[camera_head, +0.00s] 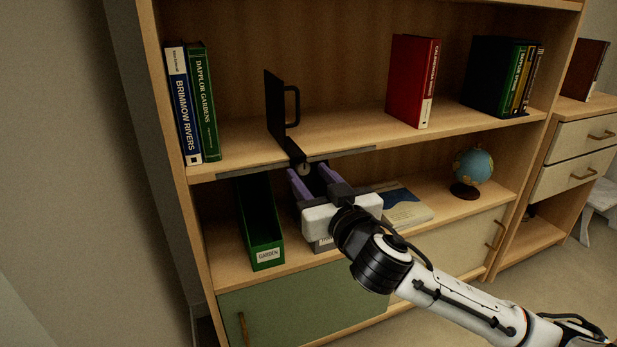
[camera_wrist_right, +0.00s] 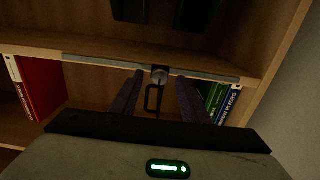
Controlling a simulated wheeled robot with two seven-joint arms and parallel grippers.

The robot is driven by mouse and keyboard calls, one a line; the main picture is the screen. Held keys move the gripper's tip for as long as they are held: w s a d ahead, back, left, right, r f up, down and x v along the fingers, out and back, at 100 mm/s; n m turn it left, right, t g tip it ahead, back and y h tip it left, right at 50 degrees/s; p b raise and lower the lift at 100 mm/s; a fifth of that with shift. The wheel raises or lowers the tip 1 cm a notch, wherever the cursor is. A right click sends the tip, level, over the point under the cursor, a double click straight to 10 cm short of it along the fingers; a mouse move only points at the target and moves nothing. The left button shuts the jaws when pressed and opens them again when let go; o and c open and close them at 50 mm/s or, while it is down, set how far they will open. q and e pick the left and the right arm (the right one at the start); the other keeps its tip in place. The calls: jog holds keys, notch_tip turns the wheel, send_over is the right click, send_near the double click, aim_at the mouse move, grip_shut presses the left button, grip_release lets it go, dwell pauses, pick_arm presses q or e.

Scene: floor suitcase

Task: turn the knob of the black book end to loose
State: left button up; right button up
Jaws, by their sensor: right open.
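The black book end (camera_head: 275,107) stands upright on the upper shelf, with a loop handle on its right side. My left gripper is not in view.
The metal rail (camera_head: 350,155) runs along the shelf edge. Books (camera_head: 190,105) stand at left, a red book (camera_head: 411,82) and dark books (camera_head: 492,77) at right. Below are a green file box (camera_head: 262,225), a flat book (camera_head: 405,208) and a globe (camera_head: 472,167).

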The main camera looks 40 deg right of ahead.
jog(key=shift+w+d, duration=0.15)
jog(key=shift+w, duration=0.45)
